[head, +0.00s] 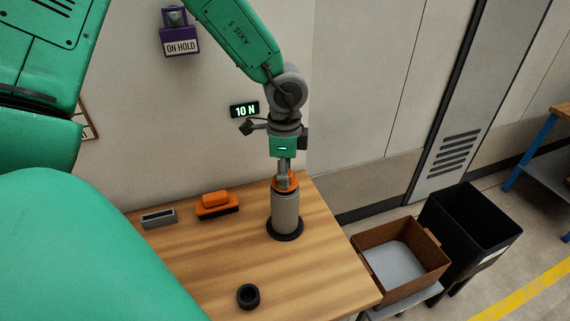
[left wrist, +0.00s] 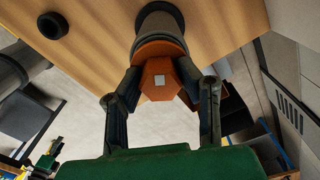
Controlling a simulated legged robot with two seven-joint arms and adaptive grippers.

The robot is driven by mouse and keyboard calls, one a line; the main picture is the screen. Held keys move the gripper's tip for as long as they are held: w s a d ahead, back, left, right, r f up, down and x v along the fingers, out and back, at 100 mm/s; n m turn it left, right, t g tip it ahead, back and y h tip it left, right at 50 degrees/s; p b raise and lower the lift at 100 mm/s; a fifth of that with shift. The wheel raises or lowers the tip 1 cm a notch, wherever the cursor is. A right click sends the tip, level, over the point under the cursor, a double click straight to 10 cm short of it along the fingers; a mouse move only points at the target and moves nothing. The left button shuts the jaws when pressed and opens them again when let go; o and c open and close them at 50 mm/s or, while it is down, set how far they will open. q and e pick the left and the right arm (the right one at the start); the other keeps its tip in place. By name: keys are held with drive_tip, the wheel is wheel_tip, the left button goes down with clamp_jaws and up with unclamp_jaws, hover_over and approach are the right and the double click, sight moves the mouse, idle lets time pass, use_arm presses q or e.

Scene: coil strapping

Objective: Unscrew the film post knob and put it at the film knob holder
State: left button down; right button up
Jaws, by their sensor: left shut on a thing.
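The film post knob (head: 291,182) is orange and sits at the top of an upright grey post (head: 286,213) with a black base. In the left wrist view the knob (left wrist: 157,83) is six-sided with a pale square in its middle, and the grey post (left wrist: 158,20) is behind it. My left gripper (head: 284,177) points down from above, shut on the knob. In the left wrist view its fingers (left wrist: 160,82) are on either side of the knob. A black ring (head: 248,296) lies on the table near the front; I cannot tell whether it is the film knob holder.
The wooden table (head: 190,265) is mostly clear. An orange and black block (head: 217,205) and a grey slotted block (head: 158,218) lie near the wall. A brown bin (head: 402,262) and a black bin (head: 470,230) stand at the right.

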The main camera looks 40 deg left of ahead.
use_arm(q)
drive_tip(key=shift+n, duration=0.5)
drive_tip(key=shift+f+n+b, duration=0.1)
drive_tip(key=shift+n+b, duration=0.25)
drive_tip(key=shift+n, duration=0.65)
drive_tip(key=c, duration=1)
unclamp_jaws()
drive_tip(key=shift+r, duration=0.2)
